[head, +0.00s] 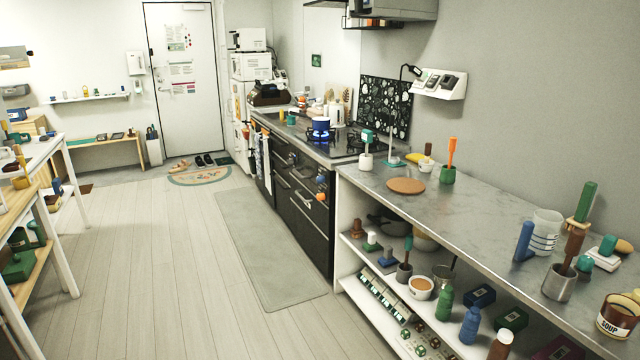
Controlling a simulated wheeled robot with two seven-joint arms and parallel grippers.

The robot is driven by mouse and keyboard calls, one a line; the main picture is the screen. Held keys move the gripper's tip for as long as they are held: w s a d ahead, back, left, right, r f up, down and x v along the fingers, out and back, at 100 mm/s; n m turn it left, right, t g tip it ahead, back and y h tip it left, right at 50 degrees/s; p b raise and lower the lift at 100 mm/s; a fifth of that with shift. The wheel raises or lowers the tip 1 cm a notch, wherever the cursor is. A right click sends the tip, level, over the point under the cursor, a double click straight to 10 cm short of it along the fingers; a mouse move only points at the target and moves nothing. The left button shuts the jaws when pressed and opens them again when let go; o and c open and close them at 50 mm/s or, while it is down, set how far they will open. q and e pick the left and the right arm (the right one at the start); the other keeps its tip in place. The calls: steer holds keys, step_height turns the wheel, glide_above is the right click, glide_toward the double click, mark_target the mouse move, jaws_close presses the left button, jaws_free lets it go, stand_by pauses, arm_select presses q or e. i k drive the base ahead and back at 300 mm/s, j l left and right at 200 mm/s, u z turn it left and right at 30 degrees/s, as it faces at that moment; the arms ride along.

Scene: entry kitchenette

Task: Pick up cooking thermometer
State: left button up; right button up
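I cannot single out the cooking thermometer with certainty at this distance. Several small upright items stand on the grey counter (470,205) at the right. One is a teal-headed item on a white base (367,150) near the stove. Beside it is a thin upright rod on a teal base (391,145). An orange-handled item (451,152) stands in a green cup (447,175). At the near end, a brown-handled item (572,246) stands in a metal cup (558,283). Neither of my grippers is in view.
A stove with a blue pot (321,124) over a lit blue flame adjoins the counter. Shelves under the counter hold bowls, bottles and boxes. A grey mat (262,250) lies along the cabinets.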

mark_target(367, 135)
steer(key=i+u, duration=0.15)
steer(key=i, duration=0.6)
steer(key=i+l+u, duration=0.2)
steer(key=i, duration=0.55)
steer(key=i+j+z, duration=0.1)
steer(key=i+z, duration=0.15)
steer(key=i, duration=0.3)
steer(key=i+j+z, duration=0.25)
steer(key=i, duration=0.3)
steer(key=i+z, duration=0.95)
steer(key=k+j, duration=0.05)
